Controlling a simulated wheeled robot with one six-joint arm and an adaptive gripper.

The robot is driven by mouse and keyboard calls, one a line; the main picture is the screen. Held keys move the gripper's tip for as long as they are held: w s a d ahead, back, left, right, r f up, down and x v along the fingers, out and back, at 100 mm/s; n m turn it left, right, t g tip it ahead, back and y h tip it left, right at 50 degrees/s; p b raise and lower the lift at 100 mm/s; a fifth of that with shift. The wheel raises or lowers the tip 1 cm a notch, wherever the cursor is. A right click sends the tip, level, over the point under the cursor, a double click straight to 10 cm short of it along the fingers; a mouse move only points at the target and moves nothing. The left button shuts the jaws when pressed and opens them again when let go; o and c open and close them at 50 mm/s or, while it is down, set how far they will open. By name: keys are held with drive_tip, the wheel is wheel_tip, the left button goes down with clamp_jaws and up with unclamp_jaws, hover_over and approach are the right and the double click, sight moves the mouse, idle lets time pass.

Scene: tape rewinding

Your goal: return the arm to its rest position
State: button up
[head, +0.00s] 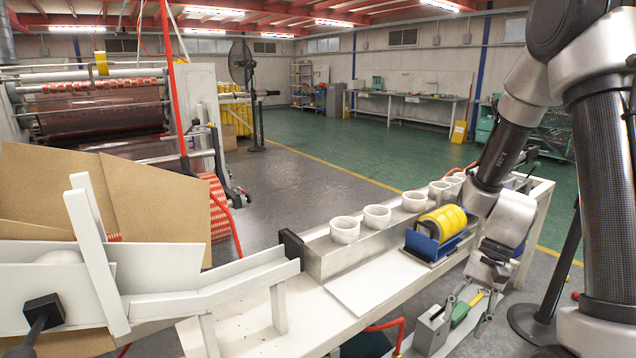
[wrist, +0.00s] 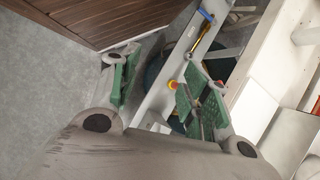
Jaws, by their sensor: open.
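My gripper (head: 454,322) hangs low at the right front of the white bench (head: 306,318) in the head view, pointing down. Its two green-padded fingers are apart, and I see nothing held between them. In the wrist view the open gripper (wrist: 158,70) shows floor and a white beam (wrist: 165,90) between and beyond its fingers. My arm comes down from the upper right of the head view and hides part of the bench's right end.
Yellow tape rolls (head: 443,222) sit in a blue holder (head: 432,248) left of my wrist. Several white rings (head: 376,217) line a metal rail. A white chute (head: 215,294) and cardboard box (head: 150,195) stand left. A brown wooden surface (wrist: 100,15) lies near the left finger. Open floor lies behind.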

drive_tip(key=s+d+r+n+t+h, duration=0.2)
drive_tip(key=s+r, duration=0.3)
drive_tip(key=r, duration=0.7)
drive_tip(key=s+d+r+n+t+h, duration=0.2)
drive_tip(key=s+r+n+t, duration=0.3)
drive_tip(key=r, duration=0.7)
drive_tip(key=shift+d, duration=0.5)
